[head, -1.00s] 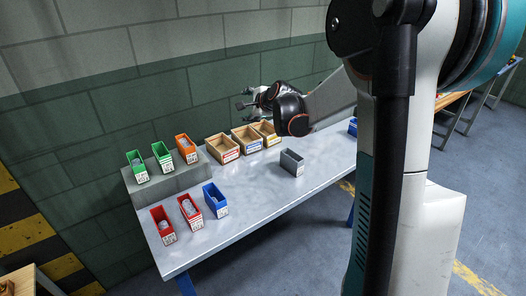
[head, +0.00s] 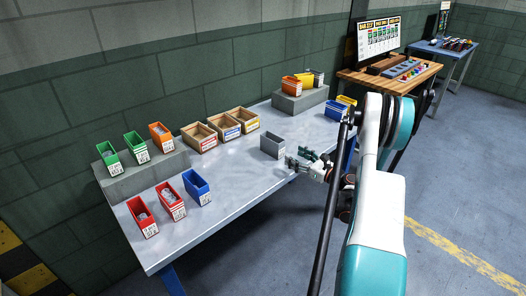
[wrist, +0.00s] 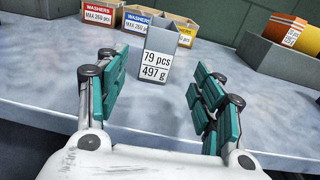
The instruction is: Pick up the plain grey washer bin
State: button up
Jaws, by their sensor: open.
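The plain grey bin (head: 272,145) stands upright on the metal table, right of the cardboard boxes. In the wrist view the grey bin (wrist: 158,62) shows its front label reading 79 pcs, 497 g. It stands beyond the fingertips, roughly centred between them. My gripper (head: 305,158) is at the table's front edge, just right of the bin. In the wrist view my gripper (wrist: 160,95) is open, its green-padded fingers wide apart with nothing between them. The bin's contents cannot be made out.
Cardboard washer boxes (head: 199,137) stand left of the bin. Green and orange bins sit on a grey block (head: 143,172) at the left, with red and blue bins in front. Another grey block (head: 300,101) at the far right carries orange and yellow bins. A blue bin (head: 336,110) stands near my arm.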

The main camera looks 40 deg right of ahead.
aim_at(272, 143)
jog(key=w+b, duration=0.1)
jog(key=w, duration=0.3)
jog(key=w+a+b, duration=0.1)
jog(key=w, duration=0.4)
jog(key=w+a+b, duration=0.1)
jog(key=w, duration=0.3)
jog(key=shift+w+b, duration=0.2)
jog(key=shift+b, duration=0.15)
grip_shut()
jog(key=shift+r, duration=0.1)
